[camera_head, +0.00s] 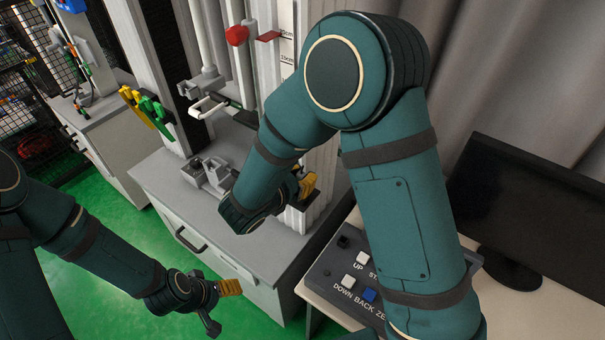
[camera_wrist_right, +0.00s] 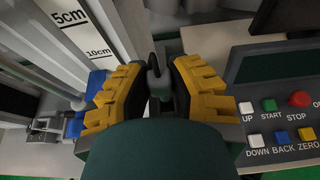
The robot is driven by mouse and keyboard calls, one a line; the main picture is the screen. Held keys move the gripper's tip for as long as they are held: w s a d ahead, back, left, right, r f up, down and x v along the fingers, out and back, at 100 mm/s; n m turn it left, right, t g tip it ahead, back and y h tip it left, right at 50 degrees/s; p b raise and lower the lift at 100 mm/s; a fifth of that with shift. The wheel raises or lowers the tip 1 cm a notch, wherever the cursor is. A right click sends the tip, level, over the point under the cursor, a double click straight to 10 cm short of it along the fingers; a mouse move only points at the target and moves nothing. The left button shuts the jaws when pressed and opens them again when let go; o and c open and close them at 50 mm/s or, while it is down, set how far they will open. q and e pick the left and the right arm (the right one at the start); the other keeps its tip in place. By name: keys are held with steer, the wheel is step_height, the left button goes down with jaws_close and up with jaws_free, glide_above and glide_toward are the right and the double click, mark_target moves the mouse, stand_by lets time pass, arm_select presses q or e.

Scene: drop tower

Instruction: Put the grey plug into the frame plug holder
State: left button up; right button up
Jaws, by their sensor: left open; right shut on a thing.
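My right gripper (camera_head: 307,186) is beside the light upright column, above the right end of the cabinet top. In the right wrist view its yellow-padded fingers (camera_wrist_right: 158,72) are shut on a small grey piece (camera_wrist_right: 158,84), which looks like the grey plug. Its far end is hard to make out against the background. In the head view the plug is hidden by my gripper and arm. My left gripper (camera_head: 221,306) is open and empty, low in front of the cabinet. I cannot tell for certain which part is the frame plug holder.
Grey blocks (camera_head: 205,172) sit on the cabinet top (camera_head: 160,178). A frame with a red knob (camera_head: 237,35) and a scale (camera_head: 287,45) rises behind. A button panel (camera_head: 335,270) and a monitor (camera_head: 530,195) stand at right. Green floor lies open at left.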

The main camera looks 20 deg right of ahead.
steer(key=shift+f+b, duration=0.55)
steer(key=shift+f, duration=0.4)
steer(key=shift+f+b, duration=1.05)
steer(key=shift+f, duration=0.15)
steer(key=shift+f, duration=0.2)
steer(key=o, duration=0.9)
steer(key=v, duration=1.2)
steer(key=shift+r, duration=0.15)
steer(key=shift+w, duration=0.1)
